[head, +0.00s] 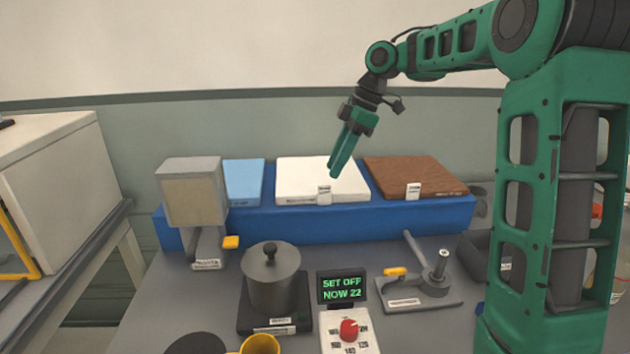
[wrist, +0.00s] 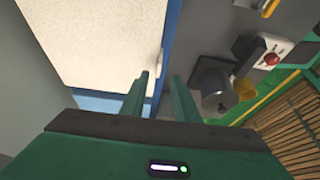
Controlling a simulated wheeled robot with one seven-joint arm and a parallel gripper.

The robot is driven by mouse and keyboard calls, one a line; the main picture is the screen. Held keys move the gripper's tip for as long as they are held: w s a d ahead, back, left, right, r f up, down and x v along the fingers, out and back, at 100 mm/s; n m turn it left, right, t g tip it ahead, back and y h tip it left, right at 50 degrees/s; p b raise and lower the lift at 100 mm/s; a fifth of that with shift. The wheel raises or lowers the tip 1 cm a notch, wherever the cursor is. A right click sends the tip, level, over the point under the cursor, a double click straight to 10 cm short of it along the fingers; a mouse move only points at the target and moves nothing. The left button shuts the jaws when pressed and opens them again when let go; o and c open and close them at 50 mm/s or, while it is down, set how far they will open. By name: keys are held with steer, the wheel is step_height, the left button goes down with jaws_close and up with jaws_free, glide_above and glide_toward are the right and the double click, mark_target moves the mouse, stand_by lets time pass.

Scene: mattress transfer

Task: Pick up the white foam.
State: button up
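The white foam (head: 300,178) is a flat white slab lying on a long blue block (head: 375,214), between a light blue slab and a brown slab. A small white tag stands at its front edge. In the wrist view the white foam (wrist: 100,40) fills the upper left, with the blue edge beside it. My gripper (head: 335,172) points down over the white foam in the head view. In the wrist view its two fingers (wrist: 160,90) are apart with nothing between them. I cannot tell exactly how high the fingertips are above the foam.
A light blue slab (head: 244,183) and a brown slab (head: 415,177) flank the foam.

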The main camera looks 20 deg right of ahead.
steer(key=shift+w+x, duration=0.15)
steer(key=shift+x, duration=1.25)
steer(key=shift+w+x, duration=0.1)
steer(key=shift+x, duration=1.25)
jaws_close()
